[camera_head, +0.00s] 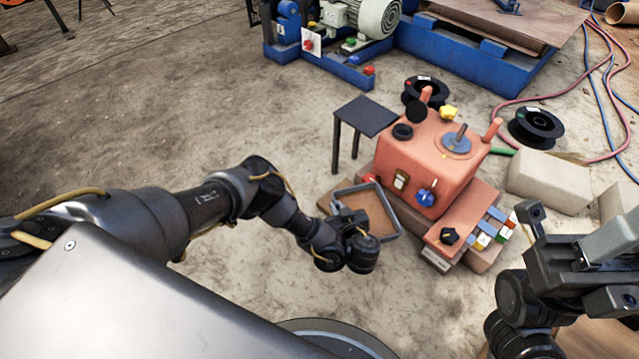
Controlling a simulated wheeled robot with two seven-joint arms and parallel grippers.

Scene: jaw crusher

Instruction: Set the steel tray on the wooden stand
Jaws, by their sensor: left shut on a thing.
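The steel tray (397,216) is a rectangular piece with a thin grey rim and a brown inside. It is in the middle of the head view, left of and in front of the red machine. My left gripper (351,223) is shut on its near-left side, and the gripper body hides part of that rim. A brown wooden slab (324,203), perhaps the wooden stand, shows beside and under the tray. I cannot tell whether the tray touches it. My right gripper (572,240) is at the right edge, apart from the tray; its jaw state is unclear.
The red machine (425,160) with knobs stands just behind the tray. A small dark table (367,116) is behind it to the left. Open floor is at left.

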